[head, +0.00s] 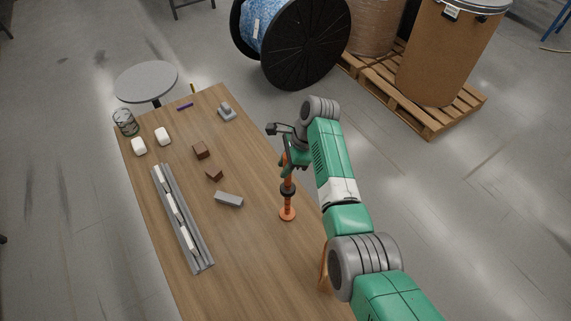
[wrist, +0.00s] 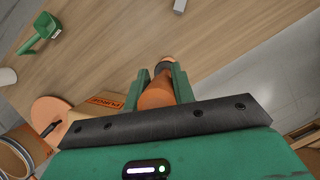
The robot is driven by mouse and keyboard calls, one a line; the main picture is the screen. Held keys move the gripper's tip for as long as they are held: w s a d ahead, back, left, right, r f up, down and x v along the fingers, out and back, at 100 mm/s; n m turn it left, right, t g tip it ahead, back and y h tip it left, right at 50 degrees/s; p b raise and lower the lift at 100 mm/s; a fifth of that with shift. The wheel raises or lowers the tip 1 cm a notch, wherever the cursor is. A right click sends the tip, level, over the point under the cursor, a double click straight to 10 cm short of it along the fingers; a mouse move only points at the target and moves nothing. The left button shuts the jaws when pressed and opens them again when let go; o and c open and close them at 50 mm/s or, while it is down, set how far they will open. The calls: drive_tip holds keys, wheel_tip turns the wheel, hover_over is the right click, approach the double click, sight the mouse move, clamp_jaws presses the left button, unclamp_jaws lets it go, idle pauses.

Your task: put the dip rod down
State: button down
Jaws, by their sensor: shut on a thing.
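The dip rod (head: 288,203) is orange with a black collar and a round orange foot. In the head view it hangs upright below my gripper (head: 288,172), over the right side of the wooden table (head: 249,235). I cannot tell whether its foot touches the tabletop. In the wrist view the orange rod (wrist: 157,93) sits between the two green fingers of my gripper (wrist: 160,78), which is shut on it. The fingers and palm hide part of the rod.
A grey slotted rail (head: 205,262), a grey block (head: 229,199), brown blocks (head: 201,150) and white blocks (head: 139,147) lie on the table. The wrist view shows a green scoop (wrist: 40,35) and a box (wrist: 100,104). Beyond stand a cable spool (head: 305,45) and a drum (head: 445,55) on a pallet.

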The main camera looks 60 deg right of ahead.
drive_tip(key=shift+f, duration=0.15)
drive_tip(key=c, duration=1.2)
unclamp_jaws()
drive_tip(key=shift+o, duration=0.2)
drive_tip(key=shift+r, duration=0.3)
drive_tip(key=v, duration=1.1)
drive_tip(key=shift+s+r, duration=0.2)
drive_tip(key=shift+r, duration=0.1)
drive_tip(key=shift+d, duration=0.1)
